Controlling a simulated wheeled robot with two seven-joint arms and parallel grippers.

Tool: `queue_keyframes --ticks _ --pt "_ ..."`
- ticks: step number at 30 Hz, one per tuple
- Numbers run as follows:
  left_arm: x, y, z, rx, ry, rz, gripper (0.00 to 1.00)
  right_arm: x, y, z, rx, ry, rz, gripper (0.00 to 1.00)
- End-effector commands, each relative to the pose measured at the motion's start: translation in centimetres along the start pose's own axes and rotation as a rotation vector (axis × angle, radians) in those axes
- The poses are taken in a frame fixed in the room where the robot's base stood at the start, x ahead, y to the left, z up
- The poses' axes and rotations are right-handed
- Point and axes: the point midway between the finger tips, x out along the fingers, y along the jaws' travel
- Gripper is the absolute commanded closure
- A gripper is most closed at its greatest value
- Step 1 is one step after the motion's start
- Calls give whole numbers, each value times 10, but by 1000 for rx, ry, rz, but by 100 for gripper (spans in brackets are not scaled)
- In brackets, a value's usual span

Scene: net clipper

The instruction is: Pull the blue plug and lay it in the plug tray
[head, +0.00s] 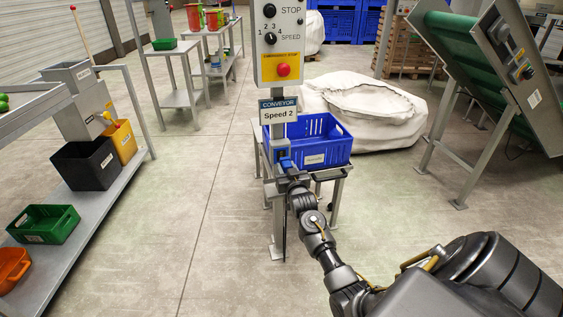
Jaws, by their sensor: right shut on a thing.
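The blue plug (287,163) shows as a small blue piece at the tip of my right gripper (289,171), low on the grey control post. My right gripper is shut on it; the fingers are small and partly hidden by the wrist. A blue socket box (282,147) sits on the post just above. I cannot tell whether the plug is still seated in it. A blue crate (335,150) with a white label stands on a small stand right behind the post; the label is too small to read, so I cannot tell if it is the plug tray. My left gripper is not in view.
The control box (278,45) with a red button and the "Conveyor Speed 2" sign (279,110) are above the gripper. A white sack (375,112) lies behind the crate. A green-belted conveyor (470,45) stands right, a shelf with bins (85,165) left. Open floor lies between.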

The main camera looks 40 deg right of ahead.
Motion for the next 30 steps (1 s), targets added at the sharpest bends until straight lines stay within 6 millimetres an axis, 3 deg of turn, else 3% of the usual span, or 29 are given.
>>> queue_keyframes --ticks 7,30 --pt "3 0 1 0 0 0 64 0 0 4 0 1 0 100" --pt "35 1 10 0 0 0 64 0 0 54 0 1 0 100"
